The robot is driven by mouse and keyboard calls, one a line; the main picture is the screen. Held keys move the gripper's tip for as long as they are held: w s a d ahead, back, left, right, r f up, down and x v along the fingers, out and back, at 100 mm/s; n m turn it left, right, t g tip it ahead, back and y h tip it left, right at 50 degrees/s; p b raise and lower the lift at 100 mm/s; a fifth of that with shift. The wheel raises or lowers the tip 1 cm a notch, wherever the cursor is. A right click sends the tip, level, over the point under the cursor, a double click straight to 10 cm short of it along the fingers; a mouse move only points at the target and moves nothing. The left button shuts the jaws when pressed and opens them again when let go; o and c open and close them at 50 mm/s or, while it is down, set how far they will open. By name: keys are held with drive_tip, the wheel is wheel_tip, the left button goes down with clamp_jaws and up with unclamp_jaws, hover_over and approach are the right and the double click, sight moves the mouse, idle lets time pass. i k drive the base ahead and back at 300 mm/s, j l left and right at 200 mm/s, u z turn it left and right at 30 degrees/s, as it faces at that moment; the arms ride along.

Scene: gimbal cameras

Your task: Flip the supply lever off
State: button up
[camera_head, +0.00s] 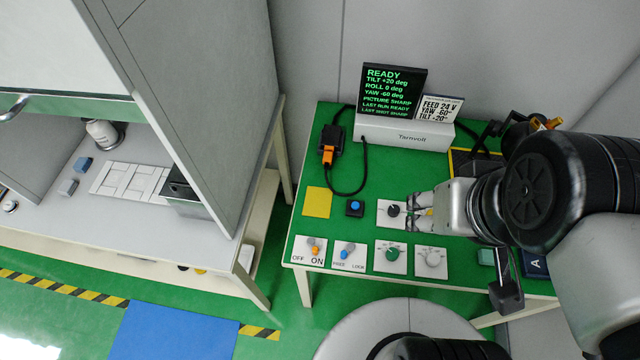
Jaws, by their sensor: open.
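The supply lever (314,247) is a small orange-tipped lever on a white plate marked OFF and ON, at the front left corner of the green table (360,184). It appears nearer the ON label, but its exact lean is too small to tell. My gripper (412,211) is open, its fingers pointing left, to the right of and farther back than the lever. The fingertips are close to a black knob (393,210) on another white plate; I cannot tell whether they touch it.
A blue FREE/LOCK lever (347,249), a green knob (392,254) and a white knob (433,258) line the front edge. A blue button (354,207) and yellow pad (317,202) lie behind. A READY screen (391,91) stands at the back. A cabinet (215,110) stands left.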

sight(311, 241)
drive_tip(key=k+j+u, duration=0.1)
drive_tip(key=u, duration=0.8)
